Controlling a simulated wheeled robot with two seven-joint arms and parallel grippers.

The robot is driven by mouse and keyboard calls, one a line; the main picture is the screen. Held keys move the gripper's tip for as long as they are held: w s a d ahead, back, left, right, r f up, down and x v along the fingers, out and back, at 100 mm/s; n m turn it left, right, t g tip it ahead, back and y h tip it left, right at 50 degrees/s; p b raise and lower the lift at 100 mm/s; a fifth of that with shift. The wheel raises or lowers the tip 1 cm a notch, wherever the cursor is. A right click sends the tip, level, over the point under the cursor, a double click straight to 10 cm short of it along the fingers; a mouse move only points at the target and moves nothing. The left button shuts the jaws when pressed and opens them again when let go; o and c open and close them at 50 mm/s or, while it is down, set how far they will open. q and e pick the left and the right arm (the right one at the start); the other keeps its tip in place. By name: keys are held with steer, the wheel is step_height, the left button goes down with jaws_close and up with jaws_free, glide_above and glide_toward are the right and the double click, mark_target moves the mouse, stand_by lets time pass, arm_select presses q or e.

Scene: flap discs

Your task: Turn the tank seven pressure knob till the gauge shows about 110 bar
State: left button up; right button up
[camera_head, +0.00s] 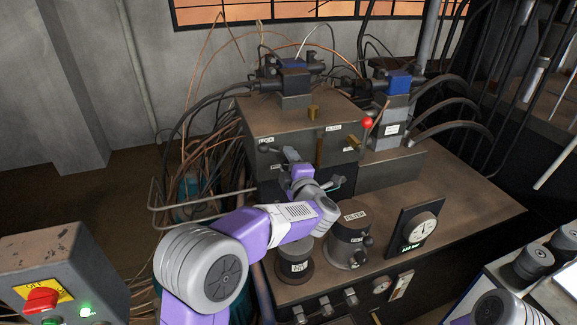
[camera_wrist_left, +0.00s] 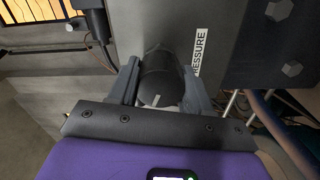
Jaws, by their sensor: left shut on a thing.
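My left gripper (camera_head: 291,156) reaches to the front face of the grey valve block (camera_head: 300,125). In the left wrist view, its two fingers (camera_wrist_left: 157,85) are on both sides of a dark round knob (camera_wrist_left: 158,72), shut on it. A white label reading "PRESSURE" (camera_wrist_left: 198,50) is beside the knob. In the head view the knob is hidden behind my gripper. A round white gauge (camera_head: 422,227) on a dark upright panel has a small green display below it; its reading is too small to tell.
A red-knobbed lever (camera_head: 367,123) rises right of the block. Hoses and thin pipes crowd the left. A control box (camera_head: 55,275) stands lower left.

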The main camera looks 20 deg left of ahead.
stand_by(0.3)
arm_select(q)
steer(key=o, duration=1.1)
steer(key=shift+c, duration=0.2)
steer(key=p+v, duration=0.1)
steer(key=v, duration=0.6)
steer(key=shift+s+d, duration=0.2)
steer(key=shift+s, duration=0.1)
